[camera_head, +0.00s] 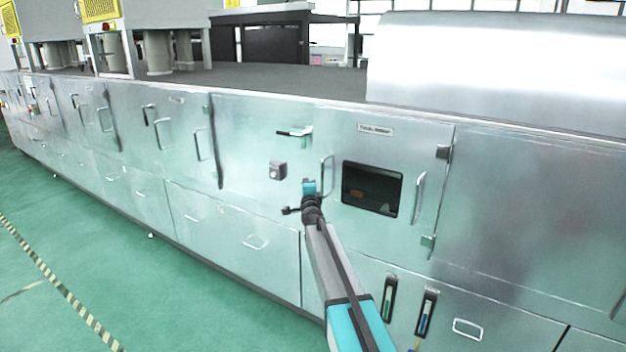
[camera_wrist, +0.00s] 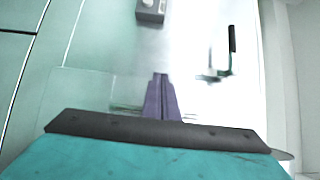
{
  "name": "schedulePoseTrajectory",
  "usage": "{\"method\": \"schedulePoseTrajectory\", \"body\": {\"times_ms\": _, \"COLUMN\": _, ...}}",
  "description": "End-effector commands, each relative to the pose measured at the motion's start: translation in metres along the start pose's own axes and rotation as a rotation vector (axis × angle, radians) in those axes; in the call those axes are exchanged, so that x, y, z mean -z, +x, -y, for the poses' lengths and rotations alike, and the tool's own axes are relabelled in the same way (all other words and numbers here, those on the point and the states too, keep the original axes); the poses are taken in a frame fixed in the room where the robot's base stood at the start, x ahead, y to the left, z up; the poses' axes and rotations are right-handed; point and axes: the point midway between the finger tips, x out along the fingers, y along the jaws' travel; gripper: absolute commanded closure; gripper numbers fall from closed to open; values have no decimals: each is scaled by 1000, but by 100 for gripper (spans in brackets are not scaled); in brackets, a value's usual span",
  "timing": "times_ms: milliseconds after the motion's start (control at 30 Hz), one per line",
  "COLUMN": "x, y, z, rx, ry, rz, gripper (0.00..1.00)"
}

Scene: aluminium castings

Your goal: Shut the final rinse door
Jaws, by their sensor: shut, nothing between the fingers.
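The final rinse door (camera_head: 385,235) is a steel panel with a label plate and a dark window (camera_head: 372,188) in the head view. A bar handle (camera_head: 326,176) is at its left side and another handle (camera_head: 419,194) is right of the window. Hinges (camera_head: 443,152) are on its right edge. The door looks flush or nearly flush; I cannot tell whether a small gap is left. My gripper (camera_head: 308,186) is just left of the left handle, apparently apart from it. In the wrist view the fingers (camera_wrist: 161,88) are together and empty.
A dark-gripped latch lever (camera_head: 294,132) is on the panel left of the door; it also shows in the wrist view (camera_wrist: 226,55). A small grey box (camera_head: 278,170) protrudes below it. Green floor (camera_head: 100,240) lies clear at left.

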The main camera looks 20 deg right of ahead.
Motion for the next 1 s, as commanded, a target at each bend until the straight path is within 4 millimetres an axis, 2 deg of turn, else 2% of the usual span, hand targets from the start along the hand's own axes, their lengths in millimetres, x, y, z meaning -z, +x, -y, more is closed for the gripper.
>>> {"method": "schedulePoseTrajectory", "body": {"times_ms": 300, "x": -25, "y": -34, "z": 0, "rx": -1, "ry": 0, "rz": 2, "gripper": 100}}
{"method": "schedulePoseTrajectory", "body": {"times_ms": 500, "x": -35, "y": -47, "z": -1, "rx": -1, "ry": 0, "rz": 0, "gripper": 100}}
{"method": "schedulePoseTrajectory", "body": {"times_ms": 1000, "x": -38, "y": -51, "z": -2, "rx": -1, "ry": 0, "rz": -1, "gripper": 100}}
